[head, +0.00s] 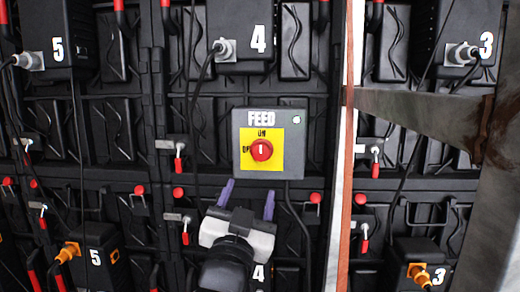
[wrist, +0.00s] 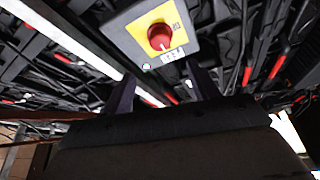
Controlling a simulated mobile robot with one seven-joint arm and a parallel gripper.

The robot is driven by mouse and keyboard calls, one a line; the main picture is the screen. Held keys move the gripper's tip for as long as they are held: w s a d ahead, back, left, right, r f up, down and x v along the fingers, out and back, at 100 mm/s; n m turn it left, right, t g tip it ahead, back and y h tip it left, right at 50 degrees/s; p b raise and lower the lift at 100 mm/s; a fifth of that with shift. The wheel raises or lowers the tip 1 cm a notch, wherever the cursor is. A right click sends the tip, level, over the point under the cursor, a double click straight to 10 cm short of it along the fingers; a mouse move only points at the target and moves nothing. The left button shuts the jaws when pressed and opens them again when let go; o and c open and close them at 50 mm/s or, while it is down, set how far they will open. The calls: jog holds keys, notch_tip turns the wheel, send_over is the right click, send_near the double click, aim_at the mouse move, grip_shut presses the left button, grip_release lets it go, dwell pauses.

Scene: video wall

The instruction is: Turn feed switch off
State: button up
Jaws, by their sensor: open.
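The feed switch is a grey box (head: 243,160) with a FEED label, a yellow plate (head: 275,165) and a round red knob (head: 261,150). In the head view the knob's white mark points up towards ON, and OFF is printed to its left. A small green light shows at the box's top right. My gripper (head: 247,192) is just below the box, with its two purple fingers apart and nothing between them. In the wrist view the red knob (wrist: 160,37) is beyond the open fingers (wrist: 160,92), apart from them.
Black panels with boxes numbered 5 (head: 40,40), 4 (head: 240,35) and 3 (head: 470,40) cover the wall. Cables hang between them. A white and orange upright (head: 346,150) and a grey metal beam (head: 400,108) stand right of the switch. Small red-handled levers (head: 179,165) flank the box.

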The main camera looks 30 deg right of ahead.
aim_at(261, 153)
jog(key=p+x, duration=0.5)
jog(key=x, duration=0.8)
jog(key=shift+p, duration=0.4)
jog(key=shift+a, duration=0.1)
jog(key=shift+s, duration=0.1)
jog(key=c, duration=1)
